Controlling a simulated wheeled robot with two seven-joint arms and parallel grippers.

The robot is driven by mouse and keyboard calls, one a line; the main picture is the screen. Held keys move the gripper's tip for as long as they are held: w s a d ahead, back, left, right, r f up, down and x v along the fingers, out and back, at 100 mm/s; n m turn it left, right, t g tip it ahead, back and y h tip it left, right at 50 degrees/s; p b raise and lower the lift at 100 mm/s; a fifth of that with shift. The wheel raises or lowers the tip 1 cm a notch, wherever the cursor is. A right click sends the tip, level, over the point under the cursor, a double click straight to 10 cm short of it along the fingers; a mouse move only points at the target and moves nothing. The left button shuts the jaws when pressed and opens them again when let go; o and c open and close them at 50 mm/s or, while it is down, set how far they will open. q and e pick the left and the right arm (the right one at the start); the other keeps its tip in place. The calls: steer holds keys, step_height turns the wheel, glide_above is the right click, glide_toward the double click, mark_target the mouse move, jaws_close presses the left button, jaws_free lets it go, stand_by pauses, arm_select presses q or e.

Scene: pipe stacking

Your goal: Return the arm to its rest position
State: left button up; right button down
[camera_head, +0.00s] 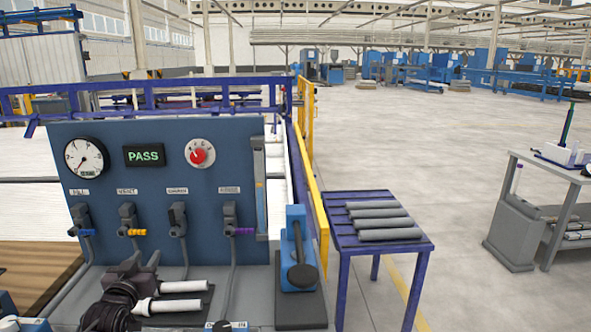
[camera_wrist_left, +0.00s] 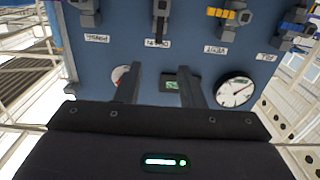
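My left arm (camera_head: 108,308) is dark and low at the left in the head view, in front of the blue test panel (camera_head: 230,150). Its gripper (camera_head: 132,268) is small and dark there, below the panel's valves. In the left wrist view the two fingers of my left gripper (camera_wrist_left: 158,84) stand apart with nothing held between them. The panel (camera_wrist_left: 110,62) appears upside down beyond them. My right gripper is not in view.
Several grey pipes (camera_head: 380,220) lie side by side on a blue table (camera_head: 350,247) to the right. Two white cylinders (camera_head: 180,287) (camera_head: 172,306) lie beside my arm. A blue device (camera_head: 299,252) stands right of them. Open floor (camera_head: 440,150) lies beyond.

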arm_select(q)
steer(key=s+d+f+m+g, duration=0.1)
steer(key=s+d+f+g, duration=0.35)
steer(key=s+f, duration=0.35)
steer(key=s+d+f+m+g, duration=0.1)
steer(key=s+d+f+g, duration=0.2)
steer(key=s+d+f, duration=0.5)
steer(key=s+d+g+h, duration=0.1)
steer(key=s+d+g, duration=0.15)
steer(key=s, duration=0.85)
steer(key=s+d+g, duration=0.2)
steer(key=s+g, duration=0.2)
steer(key=s, duration=0.7)
step_height(320, 180, down, 28)
steer(key=s+m+g, duration=0.1)
steer(key=s+g, duration=0.1)
steer(key=s+a+f+g, duration=0.1)
steer(key=s+a+f, duration=0.2)
steer(key=s+f, duration=1.6)
steer(key=shift+s+f, duration=0.15)
steer(key=shift+s, duration=0.4)
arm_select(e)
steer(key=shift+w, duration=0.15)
arm_select(q)
steer(key=shift+a, duration=0.1)
